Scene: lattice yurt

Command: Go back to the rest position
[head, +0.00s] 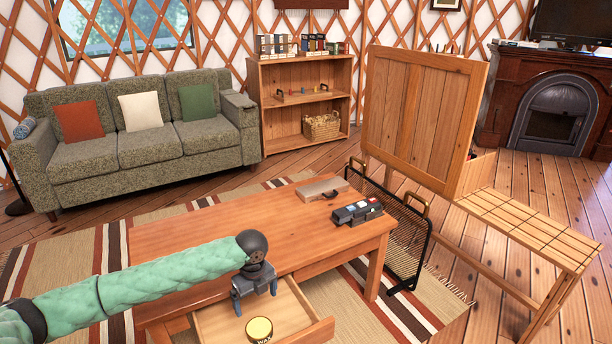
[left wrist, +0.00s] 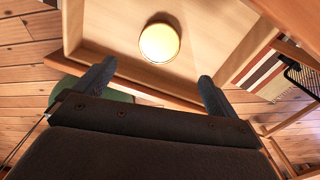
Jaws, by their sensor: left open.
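My left gripper (head: 254,290) is open and empty above the pulled-out drawer (head: 215,322) of the wooden table (head: 185,238). Its two fingers also show in the left wrist view (left wrist: 152,85), spread wide apart. A round yellow tin (head: 259,329) with "WAX" lettering lies in the drawer. In the left wrist view the tin (left wrist: 159,42) sits beyond the fingertips, with a gap to both fingers. My right gripper is in neither view.
On the tabletop lie a flat wooden case (head: 322,188) and a black box-like object (head: 357,212). A wooden bench with a raised panel (head: 420,115) stands at right. A sofa (head: 140,125) and shelf (head: 301,72) stand behind.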

